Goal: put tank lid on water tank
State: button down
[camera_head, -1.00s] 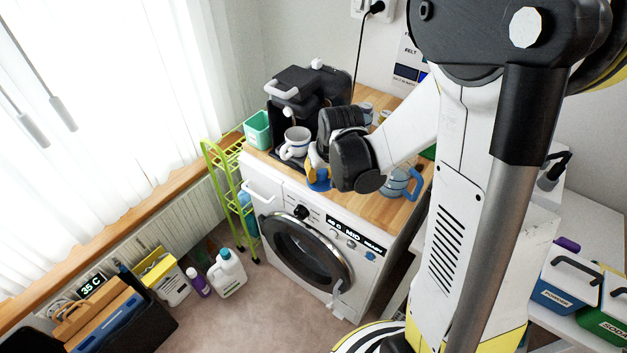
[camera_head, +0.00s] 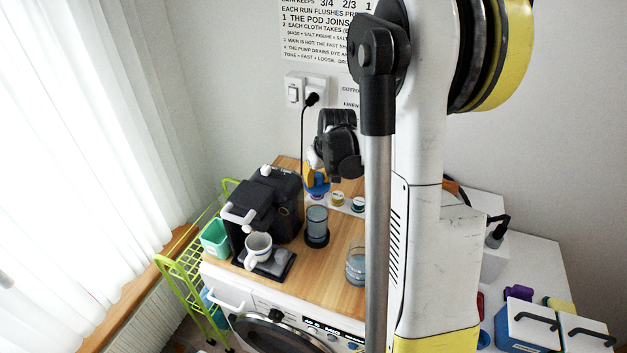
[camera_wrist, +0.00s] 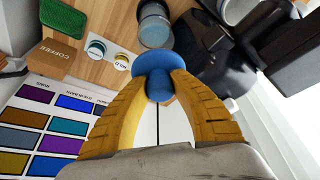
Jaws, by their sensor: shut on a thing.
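My gripper (camera_head: 318,172) is raised above the back of the wooden counter. Its yellow fingers (camera_wrist: 160,84) are shut on the knob of the blue tank lid (camera_wrist: 152,63), which also shows below the fingers in the head view (camera_head: 317,188). The clear grey-blue cylinder that looks like the water tank (camera_head: 316,222) stands upright on a dark base, right of the coffee machine (camera_head: 272,205). In the wrist view the tank (camera_wrist: 155,30) appears just beyond the lid, with its near edge partly hidden. The lid is apart from the tank.
A white cup (camera_head: 258,246) sits on the coffee machine's tray. A clear jug (camera_head: 355,268) stands at the counter's front right, partly hidden by my arm. Small round-lidded pots (camera_head: 338,200) sit behind the tank. A coffee box (camera_wrist: 52,59) and a green pad (camera_wrist: 66,16) lie nearby.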

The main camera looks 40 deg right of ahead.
jog(key=shift+s+f, duration=0.1)
jog(key=b, duration=0.6)
send_over(317, 199)
jog(key=s+a, duration=0.2)
jog(key=s, duration=0.1)
jog(key=f, duration=0.5)
jog(key=shift+w+f, duration=0.25)
jog(key=shift+f, duration=0.1)
jog(key=shift+f, duration=0.15)
jog(key=shift+f, duration=0.3)
jog(key=shift+f+b, duration=0.75)
jog(key=shift+b, duration=0.15)
jog(key=c, duration=1.1)
grip_release()
jog(key=shift+r, duration=0.15)
jog(key=shift+r+p, duration=1.9)
jog(key=shift+r, duration=1)
